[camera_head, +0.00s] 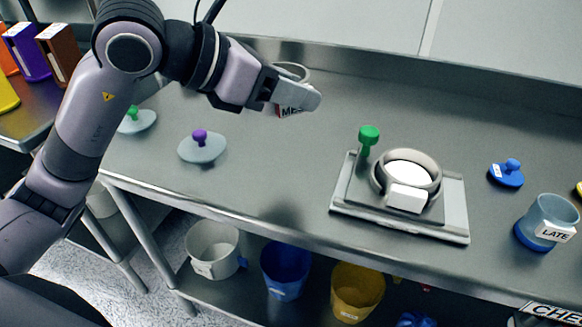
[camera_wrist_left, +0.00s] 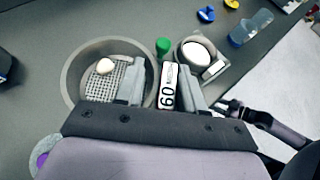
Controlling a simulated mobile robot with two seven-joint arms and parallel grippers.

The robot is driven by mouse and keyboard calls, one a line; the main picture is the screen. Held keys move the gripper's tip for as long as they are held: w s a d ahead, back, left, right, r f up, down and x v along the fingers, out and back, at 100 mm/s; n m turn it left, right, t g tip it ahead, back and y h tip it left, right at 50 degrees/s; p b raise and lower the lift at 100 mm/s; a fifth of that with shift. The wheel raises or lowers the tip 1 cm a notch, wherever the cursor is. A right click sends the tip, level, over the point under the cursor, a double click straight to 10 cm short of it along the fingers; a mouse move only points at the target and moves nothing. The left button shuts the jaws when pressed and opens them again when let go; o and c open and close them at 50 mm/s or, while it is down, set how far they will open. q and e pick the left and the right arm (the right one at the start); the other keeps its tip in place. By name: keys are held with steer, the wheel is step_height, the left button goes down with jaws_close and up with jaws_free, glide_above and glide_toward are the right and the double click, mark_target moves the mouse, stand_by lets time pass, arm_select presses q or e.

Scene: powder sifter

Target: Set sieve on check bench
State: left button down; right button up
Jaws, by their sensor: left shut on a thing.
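My left gripper (camera_head: 292,97) is shut on the sieve and holds it above the steel bench. In the head view the gripper hides most of the sieve (camera_head: 292,70); part of its rim and a label show. In the left wrist view the sieve (camera_wrist_left: 70,75) is a round grey frame with a mesh and a whitish lump inside. A tab marked 60 sits between the fingers (camera_wrist_left: 163,90). A sign starting "CHE" (camera_head: 553,312) is cut off at the lower right. A dark gripper-like end (camera_wrist_left: 228,106), apparently my right one, shows small at the right of the wrist view.
A grey platform (camera_head: 455,205) carries a ring with white content and a green knob (camera_head: 369,136). Purple-knobbed (camera_head: 203,148) and blue (camera_head: 506,172) lids and a blue-based cup (camera_head: 546,221) stand on the bench. Bins (camera_head: 285,268) stand below. Bench between purple lid and platform is clear.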

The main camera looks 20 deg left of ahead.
arm_select(q)
step_height(320, 180, down, 9)
steer(key=shift+r+b, duration=0.15)
steer(key=shift+b, duration=0.35)
steer(key=shift+f+b, duration=0.3)
steer(key=shift+f, duration=2)
steer(key=c, duration=0.6)
jaws_free()
steer(key=b+v, duration=0.1)
steer(key=v, duration=1.1)
